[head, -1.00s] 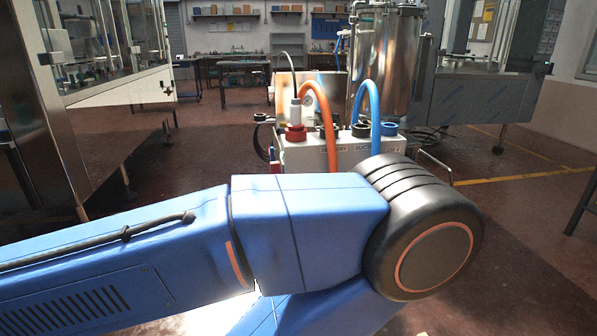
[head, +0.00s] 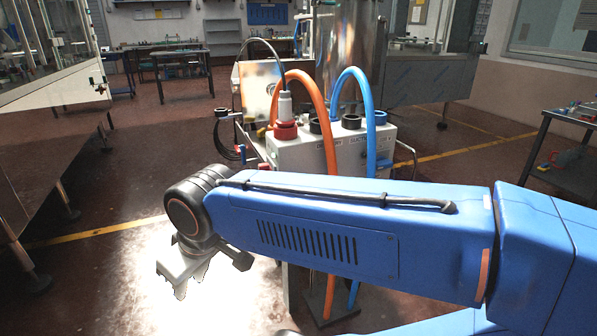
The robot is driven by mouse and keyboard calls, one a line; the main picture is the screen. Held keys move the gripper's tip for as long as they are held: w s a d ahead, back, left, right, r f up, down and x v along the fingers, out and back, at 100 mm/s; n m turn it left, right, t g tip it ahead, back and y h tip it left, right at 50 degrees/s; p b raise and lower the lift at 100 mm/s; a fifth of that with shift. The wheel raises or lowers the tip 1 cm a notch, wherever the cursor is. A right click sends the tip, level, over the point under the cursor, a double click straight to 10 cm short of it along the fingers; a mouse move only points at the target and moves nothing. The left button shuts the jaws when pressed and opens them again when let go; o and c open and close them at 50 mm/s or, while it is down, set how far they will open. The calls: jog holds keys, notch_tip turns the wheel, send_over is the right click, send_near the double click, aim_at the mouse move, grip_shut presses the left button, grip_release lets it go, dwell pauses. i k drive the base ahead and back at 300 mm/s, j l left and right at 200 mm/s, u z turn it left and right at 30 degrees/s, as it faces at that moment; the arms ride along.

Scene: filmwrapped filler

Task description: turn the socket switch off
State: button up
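A red socket (head: 285,131) with a grey plug (head: 284,106) in it sits on top of a white box-shaped unit (head: 290,155) in the head view. A black cable rises from the plug. A small red part (head: 266,166) shows low on the unit's left side; I cannot tell whether it is the switch, or its position. My arm crosses in front and hides the lower part of the unit. My gripper (head: 186,276) hangs below the black wrist joint, left of and nearer than the unit, apart from it. Its fingers are washed out by glare.
An orange hose (head: 323,125) and a blue hose (head: 370,110) arch down the unit's front. A steel tank (head: 347,50) stands behind it. A glass-sided machine (head: 40,150) is at left, a dark table (head: 570,122) at right. Open floor lies left of the unit.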

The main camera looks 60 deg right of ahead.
aim_at(266, 167)
jog(key=z, duration=1.25)
